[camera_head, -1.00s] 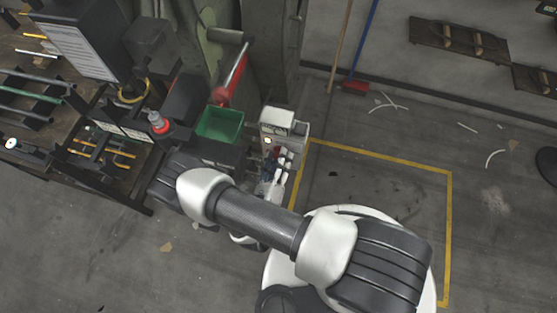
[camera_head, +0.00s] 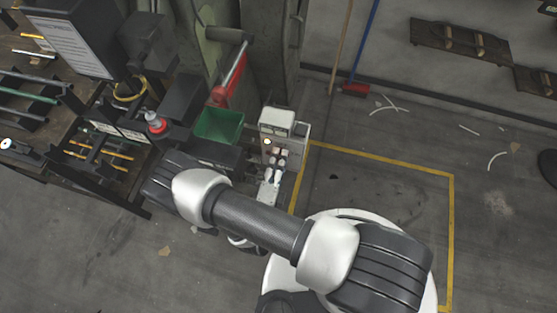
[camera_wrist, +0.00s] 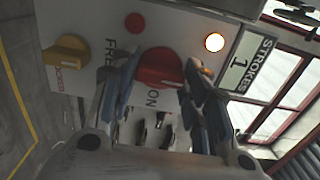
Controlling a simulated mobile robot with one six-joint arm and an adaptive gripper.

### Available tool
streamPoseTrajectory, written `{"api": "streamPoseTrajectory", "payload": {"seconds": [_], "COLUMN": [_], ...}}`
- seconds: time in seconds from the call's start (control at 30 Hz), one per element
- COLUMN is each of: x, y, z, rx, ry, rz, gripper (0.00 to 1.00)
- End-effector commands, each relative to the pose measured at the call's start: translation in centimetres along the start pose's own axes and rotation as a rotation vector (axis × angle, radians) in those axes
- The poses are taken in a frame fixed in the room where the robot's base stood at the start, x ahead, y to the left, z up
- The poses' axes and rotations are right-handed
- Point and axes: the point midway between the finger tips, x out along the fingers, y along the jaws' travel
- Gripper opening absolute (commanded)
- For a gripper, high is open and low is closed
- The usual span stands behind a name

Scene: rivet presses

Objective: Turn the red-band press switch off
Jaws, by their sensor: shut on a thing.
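A pale control box (camera_head: 276,121) stands beside the green bin at the press foot. In the wrist view its face (camera_wrist: 105,22) fills the upper middle. It carries a red rotary switch (camera_wrist: 158,64) with an "ON" label below it. My gripper (camera_wrist: 163,70) has one finger on each side of the red switch and is shut on it. The fingers hide part of the switch, so I cannot tell its exact angle. A round lamp (camera_wrist: 214,42) glows to the right of the switch. No red band shows clearly on the press.
A yellow knob (camera_wrist: 66,57) and a small red button (camera_wrist: 135,22) sit on the same face, close to my left finger. A green bin (camera_head: 218,126) and a red-handled lever (camera_head: 228,82) are left of the box. Yellow-lined floor (camera_head: 400,195) lies clear to the right.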

Motion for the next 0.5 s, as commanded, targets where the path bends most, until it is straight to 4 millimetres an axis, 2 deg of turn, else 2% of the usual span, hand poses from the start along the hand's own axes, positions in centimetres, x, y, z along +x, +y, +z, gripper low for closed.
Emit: {"api": "streamPoseTrajectory", "payload": {"seconds": [0.5], "x": [-0.01], "y": [0.03], "z": [-0.06], "rx": [-0.032], "ry": [0.001], "rz": [0.001], "gripper": [0.19]}}
